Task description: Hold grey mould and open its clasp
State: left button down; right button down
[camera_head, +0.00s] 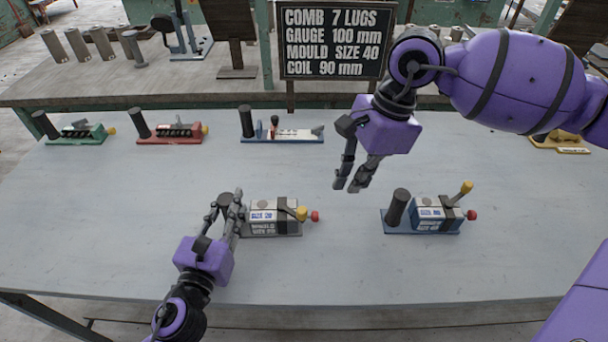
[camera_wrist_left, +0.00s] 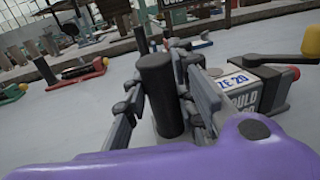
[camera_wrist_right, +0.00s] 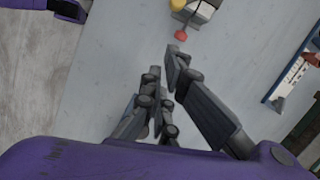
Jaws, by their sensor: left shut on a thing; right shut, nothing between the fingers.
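The grey mould (camera_head: 272,230) sits on the table left of centre, labelled "MOULD SIZE 20". Its black post handle (camera_wrist_left: 156,95) stands upright between the fingers of my left gripper (camera_head: 232,205), which is shut on it. A dark strap crosses the mould's top. A clasp lever with a yellow knob (camera_head: 301,213) lies low at its right end, beside a red knob (camera_head: 315,216). My right gripper (camera_head: 351,186) is shut and empty, above the table to the right of the mould. The right wrist view shows the red knob (camera_wrist_right: 182,35) beyond its fingertips.
A blue mould (camera_head: 422,226) with its yellow lever raised stands at right. Green (camera_head: 80,139), red (camera_head: 172,138) and blue-based (camera_head: 282,138) fixtures line the back, with a yellow one (camera_head: 560,147) far right. A sign (camera_head: 333,42) reads "MOULD SIZE 40". Table between the moulds is clear.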

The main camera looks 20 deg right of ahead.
jog(key=shift+v, duration=1.95)
pick_arm(q)
jog(key=c, duration=1.4)
grip_release()
jog(key=shift+o, duration=0.2)
